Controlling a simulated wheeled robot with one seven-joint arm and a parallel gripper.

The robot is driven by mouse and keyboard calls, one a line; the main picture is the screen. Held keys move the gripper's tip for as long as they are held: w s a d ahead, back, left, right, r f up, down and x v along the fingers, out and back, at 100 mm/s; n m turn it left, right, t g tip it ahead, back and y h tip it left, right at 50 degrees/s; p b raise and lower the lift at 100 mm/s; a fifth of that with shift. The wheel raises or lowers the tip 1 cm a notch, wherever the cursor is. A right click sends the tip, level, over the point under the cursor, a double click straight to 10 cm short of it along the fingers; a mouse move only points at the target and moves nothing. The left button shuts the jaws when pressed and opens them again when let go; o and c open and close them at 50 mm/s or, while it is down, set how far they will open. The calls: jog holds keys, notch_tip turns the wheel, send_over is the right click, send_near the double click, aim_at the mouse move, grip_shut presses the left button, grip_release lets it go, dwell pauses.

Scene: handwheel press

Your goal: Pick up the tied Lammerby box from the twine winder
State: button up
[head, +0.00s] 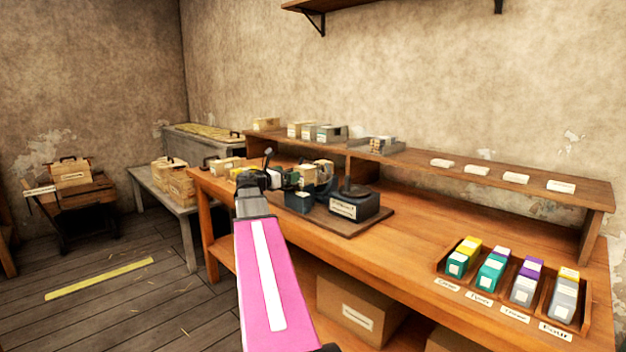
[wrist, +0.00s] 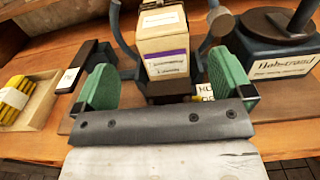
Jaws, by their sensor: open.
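In the wrist view a small cream box (wrist: 163,42) with a purple stripe and white label stands upright in the twine winder (wrist: 128,50), a dark grey device with upright arms beside the box. The box's printing is too small to read, and I cannot make out the twine. My gripper (wrist: 163,68) is open, with one green pad to the left and one to the right of the box's near lower part. Gaps show on both sides.
A dark machine (wrist: 285,45) with a white label stands close on the right. A black labelled bar (wrist: 88,75) and a wooden tray (wrist: 45,97) of yellow bundles lie left. The head view shows a raised shelf (head: 430,168) behind and colored boxes (head: 492,272) at right.

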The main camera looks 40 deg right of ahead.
aim_at(314, 175)
jog(key=d, duration=0.5)
jog(key=shift+w+d+r, duration=0.15)
jog(key=shift+d, duration=0.25)
jog(key=c, duration=1.1)
